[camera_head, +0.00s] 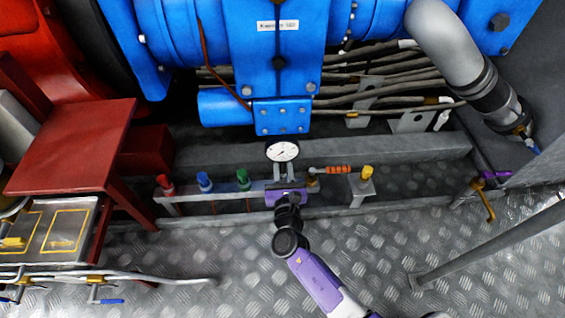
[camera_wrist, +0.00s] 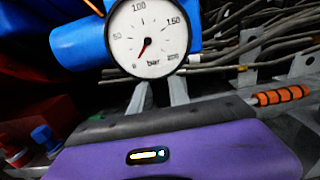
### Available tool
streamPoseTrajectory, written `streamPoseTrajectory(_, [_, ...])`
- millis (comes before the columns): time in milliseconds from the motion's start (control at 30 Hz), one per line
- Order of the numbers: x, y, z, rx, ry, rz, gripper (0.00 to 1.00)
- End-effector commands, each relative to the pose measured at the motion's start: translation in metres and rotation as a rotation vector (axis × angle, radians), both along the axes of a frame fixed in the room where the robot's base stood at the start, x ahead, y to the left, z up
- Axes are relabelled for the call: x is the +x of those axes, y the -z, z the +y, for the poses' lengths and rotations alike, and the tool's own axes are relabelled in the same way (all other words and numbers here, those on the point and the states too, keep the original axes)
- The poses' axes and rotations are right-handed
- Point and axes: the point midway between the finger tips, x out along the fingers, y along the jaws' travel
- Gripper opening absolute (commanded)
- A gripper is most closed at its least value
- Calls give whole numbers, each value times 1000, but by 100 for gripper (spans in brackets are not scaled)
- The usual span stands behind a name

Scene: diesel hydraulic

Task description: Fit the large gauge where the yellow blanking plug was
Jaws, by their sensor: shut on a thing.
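The large gauge (camera_head: 282,151) has a round white dial and is upright between the fingertips of my gripper (camera_head: 284,170). In the wrist view the gauge (camera_wrist: 146,38) faces me, its red needle near the low end of a bar scale. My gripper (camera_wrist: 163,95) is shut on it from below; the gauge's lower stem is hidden. A yellow plug (camera_head: 367,171) sits on a small grey stand to the right. Red (camera_head: 165,183), blue (camera_head: 205,180) and green (camera_head: 243,178) plugs line a grey rail to the left. A brass fitting (camera_head: 313,184) shows just right of my gripper.
An orange-handled tool (camera_head: 336,169) lies between my gripper and the yellow plug. Blue machinery (camera_head: 280,70) and grey hoses (camera_head: 385,80) stand behind. A purple-handled valve (camera_head: 490,176) is at the right. The tread-plate floor (camera_head: 390,235) in front is mostly clear.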

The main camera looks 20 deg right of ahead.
Motion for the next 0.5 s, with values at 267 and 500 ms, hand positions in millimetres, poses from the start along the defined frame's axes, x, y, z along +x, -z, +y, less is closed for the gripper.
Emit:
streamPoseTrajectory(267, [0,5,0,-2,0,0,0])
streamPoseTrajectory(500, [0,10,0,0,0,-1,0])
